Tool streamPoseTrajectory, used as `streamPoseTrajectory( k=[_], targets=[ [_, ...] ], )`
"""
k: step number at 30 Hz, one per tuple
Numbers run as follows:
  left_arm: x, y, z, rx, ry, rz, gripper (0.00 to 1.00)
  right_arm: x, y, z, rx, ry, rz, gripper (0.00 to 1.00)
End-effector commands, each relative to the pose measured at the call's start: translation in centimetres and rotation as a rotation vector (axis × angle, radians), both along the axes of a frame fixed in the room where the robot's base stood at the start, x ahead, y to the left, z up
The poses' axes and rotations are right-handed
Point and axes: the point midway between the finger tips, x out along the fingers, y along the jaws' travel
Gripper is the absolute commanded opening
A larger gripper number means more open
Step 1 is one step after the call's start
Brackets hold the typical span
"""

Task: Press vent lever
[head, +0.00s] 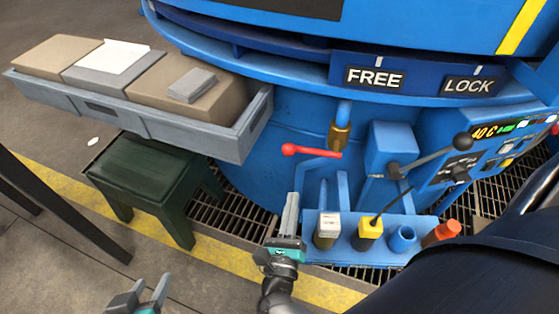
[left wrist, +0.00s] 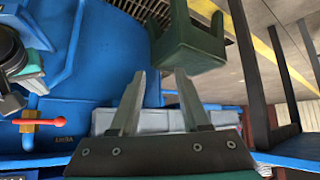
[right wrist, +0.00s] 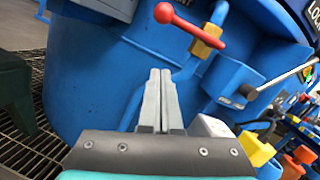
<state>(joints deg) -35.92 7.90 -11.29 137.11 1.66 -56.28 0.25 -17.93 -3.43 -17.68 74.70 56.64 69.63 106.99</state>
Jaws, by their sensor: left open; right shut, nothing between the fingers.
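A red-knobbed lever (head: 311,151) sticks out to the left from a brass fitting (head: 338,137) on a blue pipe on the furnace wall. It also shows in the right wrist view (right wrist: 188,25) and the left wrist view (left wrist: 42,122). A black-knobbed lever (head: 433,158) stands on a blue box to its right. I cannot tell which is the vent lever. My right gripper (head: 291,203) is shut and empty, below the red lever and apart from it. Its closed fingers (right wrist: 158,80) point up at the blue wall. My left gripper (head: 139,291) is open and empty, low at the left.
A blue holder (head: 342,250) with several upright tools stands just right of my right gripper. A grey tray (head: 190,139) with boxes and a green stool (head: 150,180) are at left. A control panel (head: 480,155) is at right. FREE and LOCK labels (head: 376,78) sit above.

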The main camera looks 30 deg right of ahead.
Motion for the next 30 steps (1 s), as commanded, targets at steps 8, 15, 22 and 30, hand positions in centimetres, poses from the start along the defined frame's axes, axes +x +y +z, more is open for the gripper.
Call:
streamPoseTrajectory(
  k=[8, 15, 22, 30],
  targets=[
    [0.0, 0.0, 0.0, 0.000, -0.002, 0.000, 0.46, 0.2, -0.1, 0.0, -0.003, 0.002, 0.002, 0.00],
    [0.4, -0.7, -0.1, -0.024, -0.047, -0.009, 0.46, 2.6, -2.0, 0.5, -0.007, 0.000, 0.002, 0.00],
    [1.2, -2.1, 0.0, -0.079, -0.153, -0.021, 0.46, 6.4, -5.1, 1.1, -0.007, -0.001, 0.003, 0.00],
    [1.3, -2.0, 0.4, -0.078, -0.155, -0.020, 0.46, 7.4, -5.0, 3.3, -0.003, 0.002, 0.003, 0.00]
  ],
)
